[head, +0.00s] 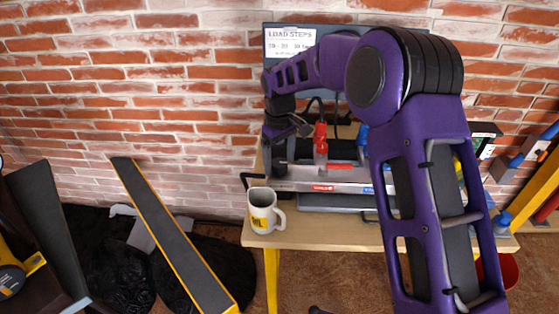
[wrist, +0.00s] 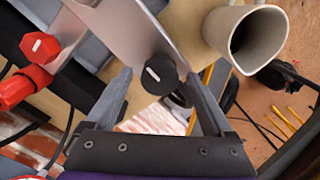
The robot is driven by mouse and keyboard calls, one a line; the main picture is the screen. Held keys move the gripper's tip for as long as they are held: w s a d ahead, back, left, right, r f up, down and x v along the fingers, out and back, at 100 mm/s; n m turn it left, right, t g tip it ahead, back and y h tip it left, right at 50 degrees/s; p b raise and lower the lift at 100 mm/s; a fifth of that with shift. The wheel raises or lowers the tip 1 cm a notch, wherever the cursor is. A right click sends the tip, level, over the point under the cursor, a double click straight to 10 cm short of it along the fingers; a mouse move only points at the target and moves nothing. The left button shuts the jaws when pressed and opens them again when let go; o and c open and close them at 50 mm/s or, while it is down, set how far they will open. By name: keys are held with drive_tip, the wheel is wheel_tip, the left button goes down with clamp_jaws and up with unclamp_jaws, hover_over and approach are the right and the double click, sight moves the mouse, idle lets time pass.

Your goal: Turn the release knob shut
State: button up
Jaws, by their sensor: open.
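A round black knob (wrist: 158,75) with a white mark is on a grey metal plate (wrist: 120,30) in the wrist view; I take it as the release knob. My gripper (wrist: 157,78) is open, with one finger on each side of the knob. A gap seems to show on both sides, though contact is hard to judge. In the head view my gripper (head: 277,160) is at the left end of the metal fixture (head: 300,182) on the bench, and the knob is hidden there.
A mug (head: 262,212) stands on the bench (head: 310,235) close to my gripper; it also shows in the wrist view (wrist: 218,30). A red hexagonal knob (wrist: 40,47) and red cylinder (wrist: 15,90) are at the left. The brick wall (head: 180,120) is behind.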

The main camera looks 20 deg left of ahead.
drive_tip(key=c, duration=1.4)
drive_tip(key=shift+o, duration=0.2)
drive_tip(key=m+p, duration=0.1)
drive_tip(key=m, duration=0.3)
drive_tip(key=shift+r+m, duration=0.1)
drive_tip(key=shift+m, duration=0.3)
drive_tip(key=m+p, duration=0.1)
drive_tip(key=m, duration=0.3)
drive_tip(key=m+p, duration=0.1)
drive_tip(key=m, duration=0.4)
drive_tip(key=shift+m+p, duration=0.45)
drive_tip(key=shift+m, duration=1.75)
